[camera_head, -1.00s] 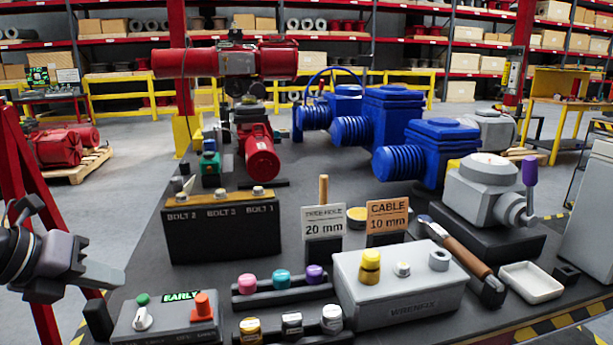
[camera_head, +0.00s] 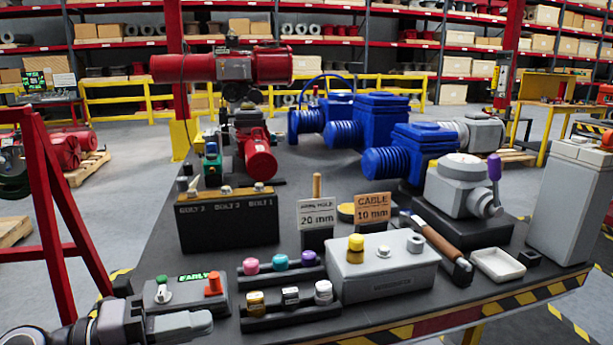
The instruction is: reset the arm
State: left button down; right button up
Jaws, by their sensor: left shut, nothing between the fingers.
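My left gripper (camera_head: 186,324) is at the lower left of the head view, shut and empty. It is at the table's near left corner, just in front of the grey control box (camera_head: 180,293) with a green knob, an orange-red button and a lit green display whose text is hard to read. I cannot tell whether it touches the box. My right gripper is out of view. The table carries a red valve actuator (camera_head: 222,67), blue actuators (camera_head: 380,107) and a grey actuator (camera_head: 460,182) with a purple-tipped lever.
A black bolt block (camera_head: 228,220), a rack of coloured caps (camera_head: 282,268), a grey box with a yellow knob (camera_head: 383,270), a hammer-like tool (camera_head: 437,240) and a white tray (camera_head: 498,264) crowd the table. A red frame (camera_head: 72,210) stands left of it. Bare dark tabletop (camera_head: 155,240) lies left of the block.

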pick_arm(q)
jog(key=s+a+f+n+t+y+p, duration=0.1)
jog(key=a+f+n+t+y, duration=0.1)
jog(key=f+n+t+y, duration=0.65)
jog(key=s+a+f+n+t+y+p, duration=0.15)
jog(key=f+n, duration=0.35)
jog(key=n, duration=0.9)
jog(key=s+a+f+n+g+y+p, duration=0.1)
jog(key=s+f+n+g+y, duration=0.2)
jog(key=s+f, duration=0.9)
jog(key=f+n+g, duration=0.1)
jog(key=n+g, duration=0.2)
jog(key=shift+f+g+p, duration=0.3)
jog(key=shift+f+g, duration=0.1)
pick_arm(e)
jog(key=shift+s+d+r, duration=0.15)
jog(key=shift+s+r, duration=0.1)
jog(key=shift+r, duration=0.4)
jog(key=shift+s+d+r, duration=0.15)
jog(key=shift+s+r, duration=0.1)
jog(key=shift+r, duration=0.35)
pick_arm(q)
jog(key=shift+w, duration=0.1)
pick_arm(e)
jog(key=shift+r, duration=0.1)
